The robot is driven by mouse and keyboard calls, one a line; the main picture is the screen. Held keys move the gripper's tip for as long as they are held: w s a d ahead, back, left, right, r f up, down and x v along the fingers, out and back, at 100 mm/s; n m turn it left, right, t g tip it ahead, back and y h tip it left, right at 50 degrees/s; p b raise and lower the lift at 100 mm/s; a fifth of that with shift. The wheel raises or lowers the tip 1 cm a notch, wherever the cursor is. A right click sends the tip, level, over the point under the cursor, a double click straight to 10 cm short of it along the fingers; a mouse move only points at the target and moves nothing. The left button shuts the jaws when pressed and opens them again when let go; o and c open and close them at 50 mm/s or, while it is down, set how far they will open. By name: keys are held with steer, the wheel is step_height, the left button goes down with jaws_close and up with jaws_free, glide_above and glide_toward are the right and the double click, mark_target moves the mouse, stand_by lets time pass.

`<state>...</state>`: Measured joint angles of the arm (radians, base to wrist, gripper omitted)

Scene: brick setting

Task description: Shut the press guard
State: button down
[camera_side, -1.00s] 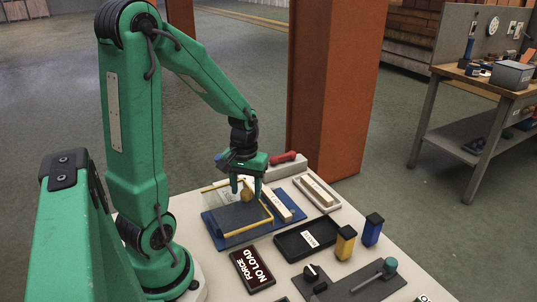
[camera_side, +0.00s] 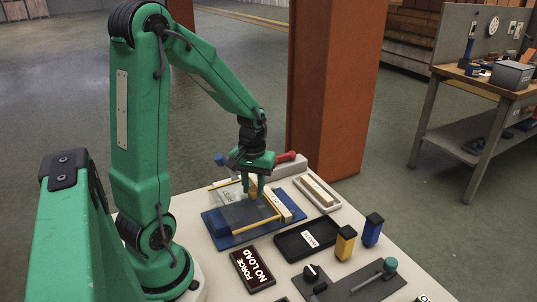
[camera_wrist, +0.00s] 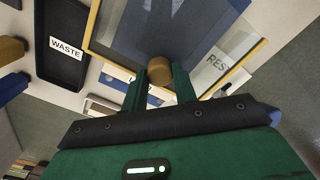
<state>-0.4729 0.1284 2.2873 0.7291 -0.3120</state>
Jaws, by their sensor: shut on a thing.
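The press guard is a clear panel with a yellow frame (camera_side: 258,224) over the blue press base (camera_side: 213,222) in the side view. In the wrist view its yellow edge (camera_wrist: 118,60) runs along the near side, with the dark press bed showing through the panel. A round tan knob (camera_wrist: 160,71) sits at the frame's edge. In the wrist view my gripper (camera_wrist: 160,86) is shut on the knob, one finger on each side. The fingers partly hide the knob in the side view.
A black WASTE tray (camera_side: 291,248) lies right of the press. A pale tray (camera_side: 333,205) stands behind it. Yellow (camera_side: 345,243) and blue (camera_side: 372,230) blocks stand further right. A red-handled item (camera_side: 287,157) is behind my gripper.

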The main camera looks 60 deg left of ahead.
steer(key=w, duration=1.1)
steer(key=shift+w, duration=0.2)
steer(key=shift+r, duration=0.1)
steer(key=c, duration=1.1)
jaws_free()
steer(key=shift+s, duration=0.1)
step_height(320, 180, up, 8)
steer(key=s+d+r+m+t, duration=0.2)
steer(key=s+d+r+m, duration=0.2)
steer(key=s+d, duration=0.3)
steer(key=s+d+r+m+t, duration=0.3)
steer(key=s+d, duration=0.4)
steer(key=s, duration=0.3)
steer(key=shift+d+r+m+t, duration=0.3)
steer(key=shift+r+m, duration=0.2)
steer(key=shift+m, duration=0.5)
